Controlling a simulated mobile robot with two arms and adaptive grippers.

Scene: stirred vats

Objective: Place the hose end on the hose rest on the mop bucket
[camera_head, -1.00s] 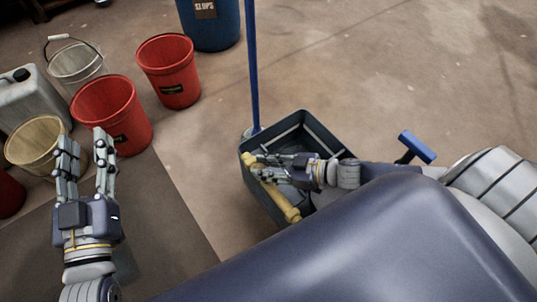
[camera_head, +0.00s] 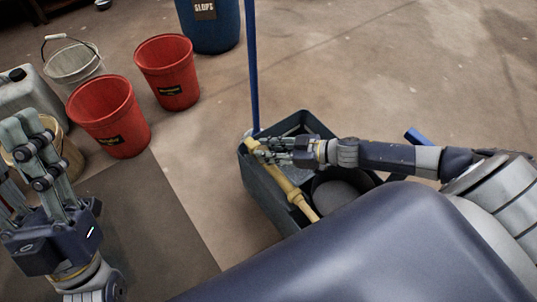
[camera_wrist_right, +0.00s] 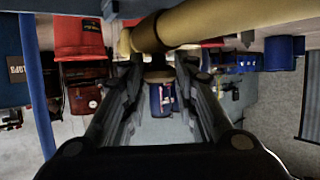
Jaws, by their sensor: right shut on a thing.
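The yellow hose end (camera_head: 283,184) lies slantwise over the dark grey mop bucket (camera_head: 257,192) in the head view. My right gripper (camera_head: 264,150) is shut on it near its upper end, at the bucket's far left corner. The right wrist view shows the yellow hose (camera_wrist_right: 215,22) with a brown collar running across the top, at the fingertips. I cannot make out the hose rest; whether the hose touches the bucket rim is unclear. My left gripper (camera_head: 28,165) is open and empty at the left, away from the bucket.
A blue pole (camera_head: 252,65) stands upright at the bucket's far corner. Red buckets (camera_head: 168,72) (camera_head: 108,116), a pale bucket (camera_head: 73,62) and a blue barrel (camera_head: 210,25) stand to the left and behind. The floor at the right is clear.

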